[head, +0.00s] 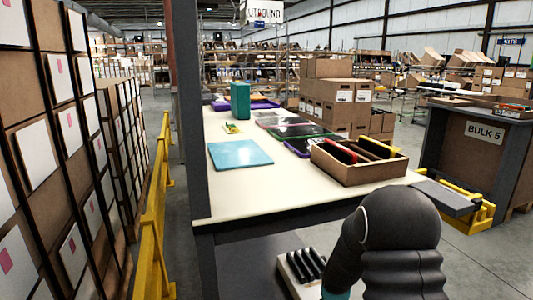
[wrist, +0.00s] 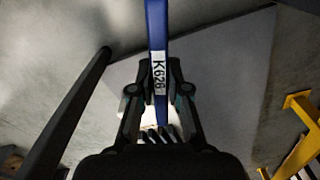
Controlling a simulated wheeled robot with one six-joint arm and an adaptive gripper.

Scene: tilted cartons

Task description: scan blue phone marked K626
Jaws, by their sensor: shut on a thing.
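The blue phone (wrist: 157,30) stands edge-on in the wrist view, with a white label reading K626 on it. My gripper (wrist: 161,75) is shut on it, one finger on each side, just beside the label. The phone's upper end runs out of the top of the picture. In the head view my dark arm covers the lower right, and the gripper and phone are hidden. I cannot make out a scanner for certain in either view.
A pale table (head: 230,203) holds a light-blue mat (head: 240,154), a green box (head: 240,101), several dark trays and an open carton (head: 345,173) with upright items. A white slotted rack (head: 286,276) sits low before it. A yellow rail (head: 151,225) runs left; a BULK 5 stand (head: 460,155) is right.

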